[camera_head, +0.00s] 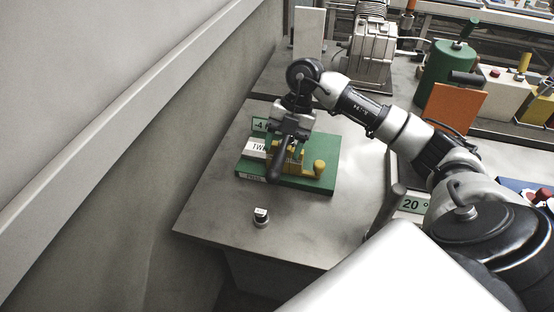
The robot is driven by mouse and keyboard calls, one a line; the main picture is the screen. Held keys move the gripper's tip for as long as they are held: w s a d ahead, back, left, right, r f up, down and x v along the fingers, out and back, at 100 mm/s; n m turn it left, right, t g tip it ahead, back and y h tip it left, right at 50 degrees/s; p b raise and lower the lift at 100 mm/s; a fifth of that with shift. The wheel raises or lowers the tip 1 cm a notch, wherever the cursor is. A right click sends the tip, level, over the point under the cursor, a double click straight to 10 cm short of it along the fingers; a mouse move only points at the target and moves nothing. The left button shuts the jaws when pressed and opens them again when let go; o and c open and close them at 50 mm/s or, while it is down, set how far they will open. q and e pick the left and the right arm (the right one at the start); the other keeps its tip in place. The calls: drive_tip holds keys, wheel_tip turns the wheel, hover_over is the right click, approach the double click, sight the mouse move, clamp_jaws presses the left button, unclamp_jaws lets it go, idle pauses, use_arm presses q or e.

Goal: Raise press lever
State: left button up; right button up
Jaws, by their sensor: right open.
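The press is a green base plate (325,182) on the grey table, with a white block marked "TW" (254,149) and a label on its front edge. A yellow part with a round knob (319,167) sits on its right side. A dark rod with a rounded end (273,172), seemingly the press lever, slopes down toward the front of the plate. My right gripper (287,144) is open, directly above the press and close to the top of this rod. Its fingers overlap the dark rod, so I cannot tell whether they touch it. My left gripper is not in view.
A small round button-like piece (261,217) stands on the table in front of the press. A grey wall rises at left. Behind are a motor-like machine (373,50), a green cylinder (447,62) and an orange panel (453,105). The table's front is mostly clear.

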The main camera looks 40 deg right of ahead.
sight(277, 162)
drive_tip(key=x, duration=0.4)
drive_tip(key=shift+w+d+f+p, duration=0.1)
drive_tip(key=shift+w+f+p, duration=0.1)
drive_tip(key=shift+p, duration=0.15)
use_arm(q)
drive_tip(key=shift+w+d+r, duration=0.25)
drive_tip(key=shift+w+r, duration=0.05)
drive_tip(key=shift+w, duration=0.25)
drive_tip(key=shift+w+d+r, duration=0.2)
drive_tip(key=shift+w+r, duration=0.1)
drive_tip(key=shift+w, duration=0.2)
use_arm(e)
drive_tip(key=shift+s+a+f, duration=0.1)
drive_tip(key=shift+a+f, duration=0.15)
drive_tip(key=shift+f, duration=0.2)
clamp_jaws()
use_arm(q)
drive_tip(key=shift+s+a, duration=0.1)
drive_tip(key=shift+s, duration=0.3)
use_arm(e)
drive_tip(key=shift+r, duration=0.1)
